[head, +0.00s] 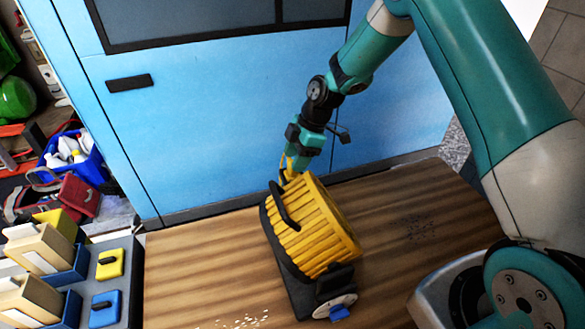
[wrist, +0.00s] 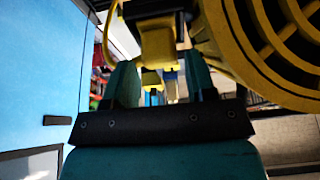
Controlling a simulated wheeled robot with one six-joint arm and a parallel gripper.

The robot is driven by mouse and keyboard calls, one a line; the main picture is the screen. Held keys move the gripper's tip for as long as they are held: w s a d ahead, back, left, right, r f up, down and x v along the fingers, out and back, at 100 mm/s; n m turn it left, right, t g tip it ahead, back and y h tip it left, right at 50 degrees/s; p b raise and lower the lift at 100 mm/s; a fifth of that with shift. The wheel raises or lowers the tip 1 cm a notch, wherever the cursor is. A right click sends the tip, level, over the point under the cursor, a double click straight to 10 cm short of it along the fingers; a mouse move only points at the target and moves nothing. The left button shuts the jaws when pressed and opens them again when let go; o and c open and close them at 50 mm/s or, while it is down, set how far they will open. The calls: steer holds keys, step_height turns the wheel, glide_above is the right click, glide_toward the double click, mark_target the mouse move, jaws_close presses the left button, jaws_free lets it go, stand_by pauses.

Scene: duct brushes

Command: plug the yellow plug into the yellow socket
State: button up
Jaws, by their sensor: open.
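My gripper (head: 297,152) points down at the far end of a yellow ribbed drum machine (head: 318,228) on a black base. In the wrist view my gripper (wrist: 160,75) is open, with one teal finger on each side of a yellow plug-like block (wrist: 158,45). A yellow cable loops beside this block. I cannot tell whether the fingers touch it. The block is mostly hidden by my gripper in the head view. No yellow socket can be made out for sure; a yellow square with a black lever (head: 110,263) is at the left.
A blue square with a black lever (head: 105,308) is near the yellow one. Beige boxes (head: 40,248) stand in yellow and blue holders. A blue cabinet (head: 220,110) rises behind the wooden table (head: 190,270). The table's left part is mostly bare.

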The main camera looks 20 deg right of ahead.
steer(key=shift+x, duration=1.4)
steer(key=shift+c, duration=0.2)
steer(key=c, duration=0.6)
steer(key=shift+r, duration=0.15)
step_height(320, 180, up, 20)
steer(key=b, duration=0.2)
